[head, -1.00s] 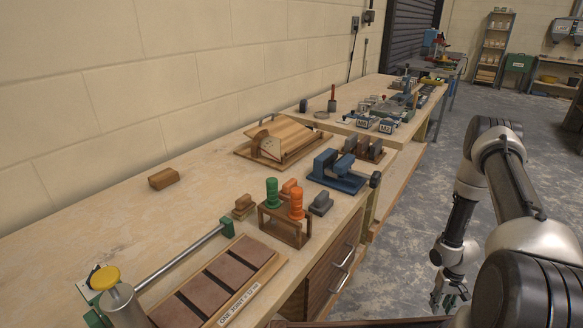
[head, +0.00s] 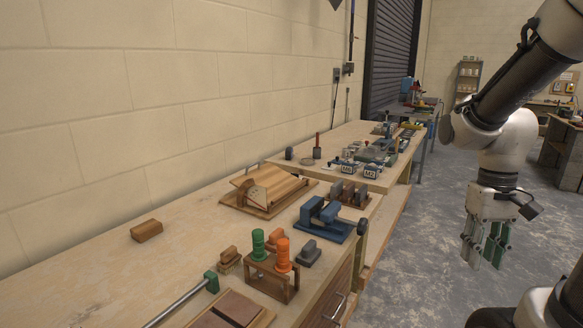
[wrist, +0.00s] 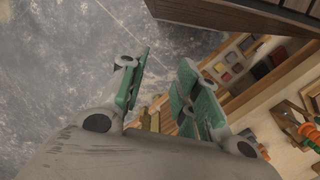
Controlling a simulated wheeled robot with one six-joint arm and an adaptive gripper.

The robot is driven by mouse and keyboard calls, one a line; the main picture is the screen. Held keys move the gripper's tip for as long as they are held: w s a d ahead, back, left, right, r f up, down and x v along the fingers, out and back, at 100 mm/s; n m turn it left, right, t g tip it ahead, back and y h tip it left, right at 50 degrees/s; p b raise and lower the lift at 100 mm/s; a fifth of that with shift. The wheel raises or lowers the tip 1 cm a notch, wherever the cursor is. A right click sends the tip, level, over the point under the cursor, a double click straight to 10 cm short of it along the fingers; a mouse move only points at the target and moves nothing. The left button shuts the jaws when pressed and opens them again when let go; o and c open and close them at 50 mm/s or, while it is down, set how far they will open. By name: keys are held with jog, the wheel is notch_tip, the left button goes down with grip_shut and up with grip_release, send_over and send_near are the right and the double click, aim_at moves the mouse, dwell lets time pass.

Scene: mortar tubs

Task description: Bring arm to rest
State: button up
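My gripper (head: 486,246) hangs fingers-down over the open floor, to the right of the workbench in the head view. Its green-padded fingers stand apart with nothing between them. In the wrist view my gripper (wrist: 158,90) also shows its fingers spread, with bare grey floor and the bench side beyond them. My arm is raised at the right of the head view, bent so that the forearm comes down to the wrist.
The workbench (head: 95,262) runs along the left wall. It bears a wooden rack with green (head: 258,243) and orange (head: 283,255) handles, a blue tool (head: 325,220) and a wooden block (head: 146,230). Concrete floor (head: 420,265) between bench and arm is clear.

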jog(key=s+a+r+n+t, duration=0.1)
jog(key=s+a+r+t, duration=0.2)
jog(key=r, duration=0.6)
jog(key=a+t, duration=0.1)
jog(key=t, duration=0.1)
jog(key=shift+r+t, duration=0.4)
